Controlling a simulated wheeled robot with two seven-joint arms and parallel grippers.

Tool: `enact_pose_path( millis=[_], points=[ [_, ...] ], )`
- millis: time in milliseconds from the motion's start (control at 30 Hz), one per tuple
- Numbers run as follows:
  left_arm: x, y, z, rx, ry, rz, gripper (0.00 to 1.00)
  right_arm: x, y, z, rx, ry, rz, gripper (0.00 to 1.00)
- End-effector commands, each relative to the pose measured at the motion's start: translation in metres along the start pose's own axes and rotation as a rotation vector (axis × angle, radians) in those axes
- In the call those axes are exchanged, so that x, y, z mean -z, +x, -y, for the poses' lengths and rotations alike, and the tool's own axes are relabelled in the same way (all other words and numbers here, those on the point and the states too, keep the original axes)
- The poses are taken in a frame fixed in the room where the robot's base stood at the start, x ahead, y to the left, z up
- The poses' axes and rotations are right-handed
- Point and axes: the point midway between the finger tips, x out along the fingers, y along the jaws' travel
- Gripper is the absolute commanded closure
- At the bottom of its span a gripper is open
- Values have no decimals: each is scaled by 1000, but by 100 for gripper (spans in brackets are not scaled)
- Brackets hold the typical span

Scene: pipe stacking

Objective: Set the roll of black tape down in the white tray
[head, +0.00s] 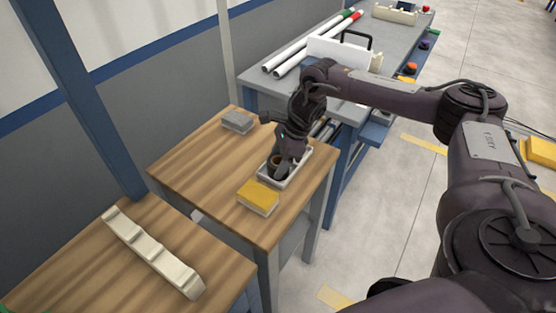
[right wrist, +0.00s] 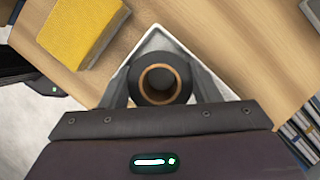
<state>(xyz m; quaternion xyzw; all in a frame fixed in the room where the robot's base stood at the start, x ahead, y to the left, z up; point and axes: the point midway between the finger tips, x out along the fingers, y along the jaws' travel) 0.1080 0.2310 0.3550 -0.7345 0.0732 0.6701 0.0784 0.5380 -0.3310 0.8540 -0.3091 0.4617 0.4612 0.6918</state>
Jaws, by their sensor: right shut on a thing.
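The roll of black tape (right wrist: 160,58) shows in the right wrist view as a black ring with a brown core, between the two fingers of my right gripper (head: 282,162). The gripper is shut on the roll. The roll is over or inside the white tray (head: 294,176), within its rim as seen from above. I cannot tell whether the roll touches the tray floor. The tray's corner also shows past the roll in the right wrist view. The tray sits on the wooden table (head: 190,160). My left gripper is not in view.
A yellow block (head: 258,198) lies close to the tray's near side. A grey block (head: 237,122) lies at the table's far edge. A cream notched rack (head: 150,250) lies on the nearer wooden table. White pipes (head: 300,55) lie on the grey bench behind.

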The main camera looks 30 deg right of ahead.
Motion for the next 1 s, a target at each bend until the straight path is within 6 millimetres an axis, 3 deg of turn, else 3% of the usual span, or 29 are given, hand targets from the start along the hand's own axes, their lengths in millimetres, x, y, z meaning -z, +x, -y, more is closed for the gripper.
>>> enact_pose_path(
  millis=[100, 133, 200, 567, 1000],
  points=[
    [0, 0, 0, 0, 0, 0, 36, 0, 0, 0, -1, 0, 0, 69],
    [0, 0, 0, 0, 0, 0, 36, 0, 0, 0, -1, 0, -1, 42],
    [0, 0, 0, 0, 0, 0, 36, 0, 0, 0, -1, 0, -1, 35],
    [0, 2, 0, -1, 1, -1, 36, 0, -7, 0, 1, 0, 1, 35],
    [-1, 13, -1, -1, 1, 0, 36, -1, -92, 1, 3, -1, 2, 35]
  ],
)
